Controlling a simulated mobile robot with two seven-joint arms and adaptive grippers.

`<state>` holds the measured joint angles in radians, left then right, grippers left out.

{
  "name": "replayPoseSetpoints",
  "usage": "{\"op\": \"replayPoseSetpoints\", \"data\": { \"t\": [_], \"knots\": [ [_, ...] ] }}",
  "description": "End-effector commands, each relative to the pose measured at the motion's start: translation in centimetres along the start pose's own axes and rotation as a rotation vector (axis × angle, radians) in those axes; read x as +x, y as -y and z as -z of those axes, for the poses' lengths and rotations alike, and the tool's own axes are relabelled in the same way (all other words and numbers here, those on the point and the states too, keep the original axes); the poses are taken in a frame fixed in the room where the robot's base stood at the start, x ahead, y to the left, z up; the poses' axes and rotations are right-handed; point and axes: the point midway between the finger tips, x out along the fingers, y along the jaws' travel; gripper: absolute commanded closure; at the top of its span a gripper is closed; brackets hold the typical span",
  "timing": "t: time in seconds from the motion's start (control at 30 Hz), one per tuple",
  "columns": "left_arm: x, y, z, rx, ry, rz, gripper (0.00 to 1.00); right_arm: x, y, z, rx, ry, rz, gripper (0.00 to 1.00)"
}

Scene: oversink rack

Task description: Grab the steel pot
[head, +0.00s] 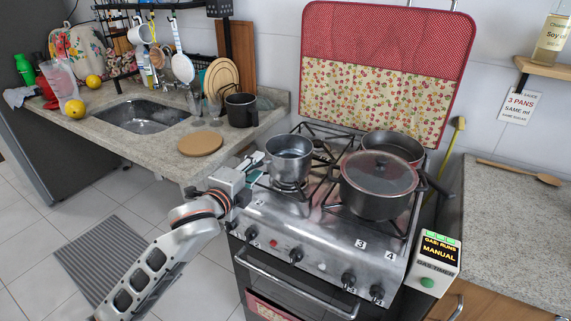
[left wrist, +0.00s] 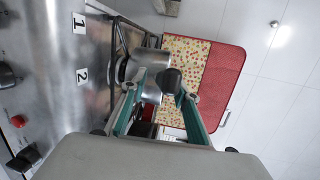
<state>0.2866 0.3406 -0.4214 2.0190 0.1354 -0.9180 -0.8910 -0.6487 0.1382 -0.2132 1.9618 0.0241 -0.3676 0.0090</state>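The steel pot (head: 289,157) is a small shiny open pot on the left front burner of the stove (head: 330,243). My left gripper (head: 257,165) is just left of the pot, at about its height. In the left wrist view, the two green-edged fingers (left wrist: 163,100) are spread apart. The steel pot (left wrist: 152,62) shows beyond them, with a dark rounded end, perhaps its handle (left wrist: 171,80), between or just past the fingertips. I cannot tell whether they touch. My right gripper is not in view.
A lidded pot (head: 377,184) and a dark pan (head: 393,147) stand on the right burners. A patterned red-edged panel (head: 383,75) rises behind the stove. Left are a round wooden board (head: 200,144), a dark mug (head: 241,109) and the sink (head: 140,116). A gas timer (head: 435,258) is at the right.

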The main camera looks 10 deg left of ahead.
Motion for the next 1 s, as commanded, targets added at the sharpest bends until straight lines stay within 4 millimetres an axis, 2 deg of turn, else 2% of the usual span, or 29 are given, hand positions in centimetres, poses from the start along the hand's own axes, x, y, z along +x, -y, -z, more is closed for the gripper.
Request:
{"op": "replayPoseSetpoints", "data": {
  "t": [0.2, 0.23, 0.33, 0.77, 1.0],
  "knots": [
    [0.1, 0.0, 0.0, 0.000, 0.000, 0.000, 0.70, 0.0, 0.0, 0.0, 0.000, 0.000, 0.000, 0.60],
    [0.1, 0.0, 0.0, 0.000, 0.000, 0.000, 0.75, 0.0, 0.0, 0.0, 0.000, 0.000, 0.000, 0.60],
    [0.1, 0.0, 0.0, 0.000, 0.000, 0.000, 1.00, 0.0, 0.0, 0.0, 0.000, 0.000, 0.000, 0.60],
    [0.0, 0.5, 0.0, -0.002, -0.001, 0.006, 1.00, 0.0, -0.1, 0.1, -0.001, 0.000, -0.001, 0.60],
    [-0.4, 2.7, -0.2, -0.001, -0.001, 0.010, 1.00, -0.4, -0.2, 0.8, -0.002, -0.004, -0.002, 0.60]
  ]
}}
